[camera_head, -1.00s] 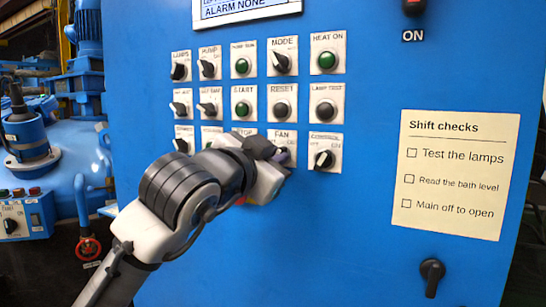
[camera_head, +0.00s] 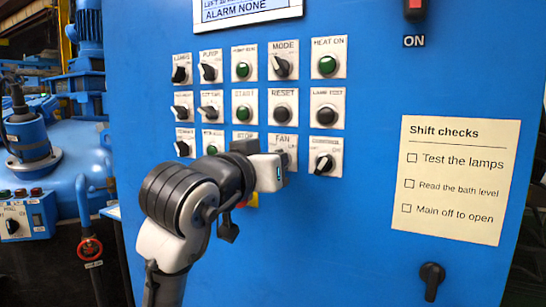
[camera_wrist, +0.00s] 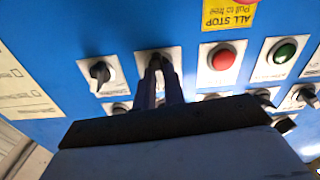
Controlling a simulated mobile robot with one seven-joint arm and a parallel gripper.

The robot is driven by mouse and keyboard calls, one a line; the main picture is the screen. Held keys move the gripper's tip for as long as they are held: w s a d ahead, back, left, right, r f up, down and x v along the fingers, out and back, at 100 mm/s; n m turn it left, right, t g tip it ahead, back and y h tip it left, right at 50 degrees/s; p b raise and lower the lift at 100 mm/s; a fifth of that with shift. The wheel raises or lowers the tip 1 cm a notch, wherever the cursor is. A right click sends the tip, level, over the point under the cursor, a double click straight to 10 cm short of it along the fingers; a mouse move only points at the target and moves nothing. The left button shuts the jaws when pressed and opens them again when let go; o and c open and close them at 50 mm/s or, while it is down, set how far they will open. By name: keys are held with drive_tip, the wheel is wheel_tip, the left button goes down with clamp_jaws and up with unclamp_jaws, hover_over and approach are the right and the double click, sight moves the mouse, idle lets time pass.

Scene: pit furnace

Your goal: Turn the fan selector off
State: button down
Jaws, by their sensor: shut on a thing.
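The fan selector's white plate, marked FAN (camera_head: 284,139), is in the lower row of the blue panel, between STOP and CONTROL. In the head view its knob is hidden behind my gripper (camera_head: 280,170). In the wrist view, where the panel appears upside down, my dark fingers (camera_wrist: 160,66) are closed around the fan selector's knob (camera_wrist: 154,58) in front of its plate. The fingers cover most of the knob, so its pointing direction cannot be read.
The control selector (camera_head: 324,162) is close to the right of the fan selector. The red stop button (camera_wrist: 222,59) is on the other side, with the yellow ALL STOP plate (camera_wrist: 230,14) below it on the panel.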

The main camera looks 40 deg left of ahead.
drive_tip(key=n+p, duration=0.1)
drive_tip(key=n, duration=0.3)
drive_tip(key=shift+n+p, duration=0.35)
drive_tip(key=shift+n, duration=0.05)
drive_tip(key=shift+a, duration=0.1)
drive_tip(key=c, duration=1.5)
unclamp_jaws()
drive_tip(key=b+v, duration=0.2)
drive_tip(key=v, duration=1.2)
drive_tip(key=shift+w+b, duration=0.1)
drive_tip(key=shift+b, duration=0.25)
